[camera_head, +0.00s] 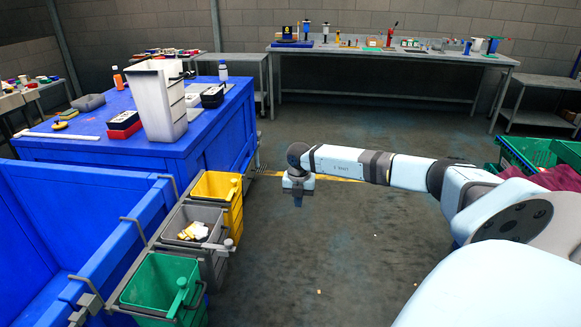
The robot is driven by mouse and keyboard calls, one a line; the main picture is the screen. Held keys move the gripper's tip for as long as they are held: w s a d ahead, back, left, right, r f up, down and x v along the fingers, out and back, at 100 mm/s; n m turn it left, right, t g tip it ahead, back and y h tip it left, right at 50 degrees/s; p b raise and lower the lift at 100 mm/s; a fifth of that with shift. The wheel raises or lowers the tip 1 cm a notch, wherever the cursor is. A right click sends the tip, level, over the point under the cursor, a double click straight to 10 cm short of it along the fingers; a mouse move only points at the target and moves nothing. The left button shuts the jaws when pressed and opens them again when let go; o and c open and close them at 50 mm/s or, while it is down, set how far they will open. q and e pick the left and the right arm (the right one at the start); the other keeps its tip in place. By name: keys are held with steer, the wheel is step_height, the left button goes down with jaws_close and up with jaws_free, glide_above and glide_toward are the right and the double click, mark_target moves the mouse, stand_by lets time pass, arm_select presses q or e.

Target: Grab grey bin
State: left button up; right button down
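The grey bin (192,219) hangs on the rail at the side of the blue container, between a yellow bin (217,199) and a green bin (162,285). It holds a few whitish and brown pieces (194,231). My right arm comes in from the right. My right gripper (298,200) points down over the floor, to the right of the bins and apart from them. Its fingers are small and dark, and I cannot tell whether they are open or shut. My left gripper is not in view.
A blue workbench (75,147) at the left carries a tall white bin stack (158,101), a red-and-black box (124,125) and bottles. A large blue container (40,230) stands at the lower left. Green crates (530,150) stand at the right. The middle floor is clear. A long table (400,54) stands at the back.

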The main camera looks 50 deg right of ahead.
steer(key=shift+s+d, duration=0.55)
steer(key=shift+s, duration=0.35)
steer(key=shift+c, duration=1.9)
jaws_free()
